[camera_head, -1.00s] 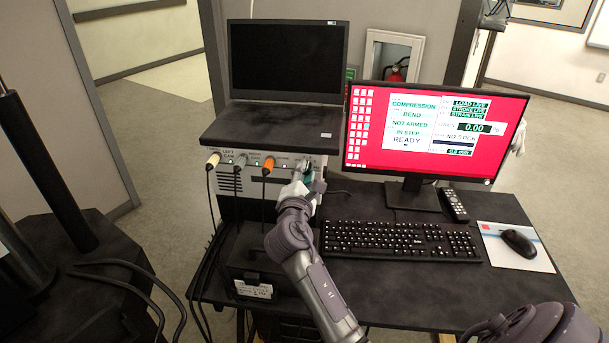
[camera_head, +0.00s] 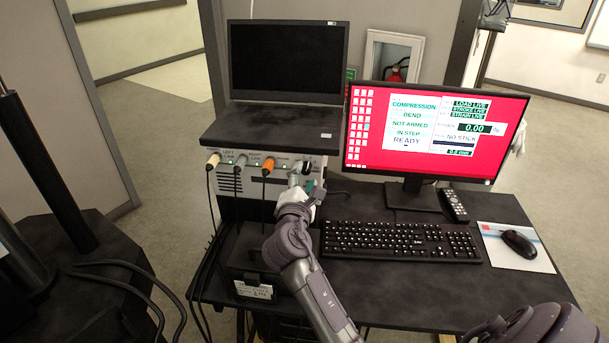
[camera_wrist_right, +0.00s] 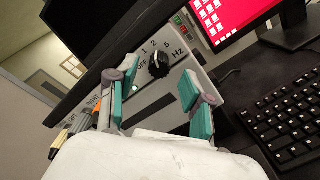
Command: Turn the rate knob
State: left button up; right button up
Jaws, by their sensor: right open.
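The rate knob (camera_wrist_right: 158,65) is a black round knob on the grey front panel (camera_wrist_right: 140,105) of the box. The wrist view shows it with marks OFF, 1, 2, 5 and Hz around it. My right gripper (camera_wrist_right: 152,95) is open, with its teal-padded fingers apart on either side of the knob in that view. The knob appears a little beyond the fingertips, and no contact shows. My left gripper is not in view.
Cables with white, grey and orange plugs (camera_head: 267,167) enter the panel left of my gripper. A laptop (camera_head: 275,125) sits on the box. A monitor (camera_head: 425,135), keyboard (camera_head: 400,240) and mouse (camera_head: 518,243) stand to the right.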

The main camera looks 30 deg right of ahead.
jog(key=v, duration=1)
jog(key=shift+s+a, duration=0.15)
jog(key=shift+s, duration=0.05)
